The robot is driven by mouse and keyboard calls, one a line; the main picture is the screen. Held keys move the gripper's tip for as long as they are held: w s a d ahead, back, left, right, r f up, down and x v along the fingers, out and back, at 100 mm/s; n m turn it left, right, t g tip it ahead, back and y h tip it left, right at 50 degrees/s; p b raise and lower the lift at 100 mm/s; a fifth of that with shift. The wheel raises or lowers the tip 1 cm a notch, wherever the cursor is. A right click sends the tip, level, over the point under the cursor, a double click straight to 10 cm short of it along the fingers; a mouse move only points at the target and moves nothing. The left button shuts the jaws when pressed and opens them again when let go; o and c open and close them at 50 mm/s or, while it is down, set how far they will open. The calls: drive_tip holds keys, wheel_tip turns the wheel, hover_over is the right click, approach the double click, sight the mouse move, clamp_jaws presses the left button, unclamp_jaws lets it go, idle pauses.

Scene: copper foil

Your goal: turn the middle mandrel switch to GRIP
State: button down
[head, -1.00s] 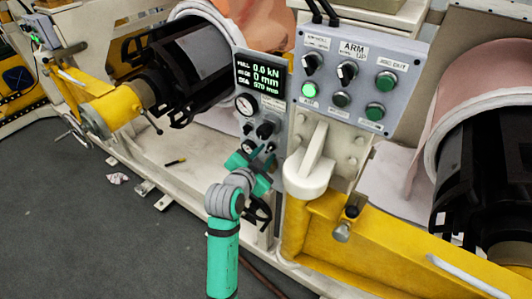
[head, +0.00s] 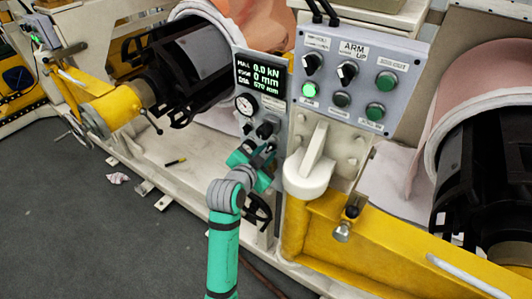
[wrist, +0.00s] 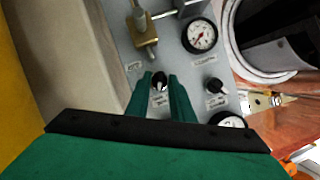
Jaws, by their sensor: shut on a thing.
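The middle mandrel switch (wrist: 159,80) is a small black knob on the grey panel (wrist: 178,62), with a white label just below it in the wrist view. My gripper (wrist: 160,79) has its two green fingers on either side of the knob and is shut on it. In the head view my gripper (head: 262,156) is at the lower part of the narrow panel under the display (head: 260,75), and it hides the switch there. The label text and the way the knob points are too small to read.
Another black knob (wrist: 214,86), a dial gauge (wrist: 200,36) and a brass valve (wrist: 145,42) sit close around my fingers. A button box (head: 357,80) with a lit green lamp and a white bracket (head: 309,176) stand to the right in the head view.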

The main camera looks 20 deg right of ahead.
drive_tip(key=n+g, duration=0.1)
drive_tip(key=n, duration=0.1)
drive_tip(key=n+g+h, duration=0.1)
drive_tip(key=shift+w+a+r+n+h, duration=0.1)
drive_tip(key=shift+w+r+n+h, duration=0.05)
drive_tip(key=shift+n+h, duration=0.2)
drive_tip(key=n+g+h, duration=0.1)
drive_tip(key=n, duration=0.1)
drive_tip(key=n+g, duration=0.1)
drive_tip(key=n, duration=0.1)
drive_tip(key=shift+w+a+h, duration=0.15)
drive_tip(key=shift+h, duration=0.2)
idle(0.4)
drive_tip(key=c, duration=1.9)
unclamp_jaws()
drive_tip(key=shift+a, duration=0.1)
drive_tip(key=v, duration=1)
drive_tip(key=shift+a, duration=0.35)
drive_tip(key=shift+r, duration=0.1)
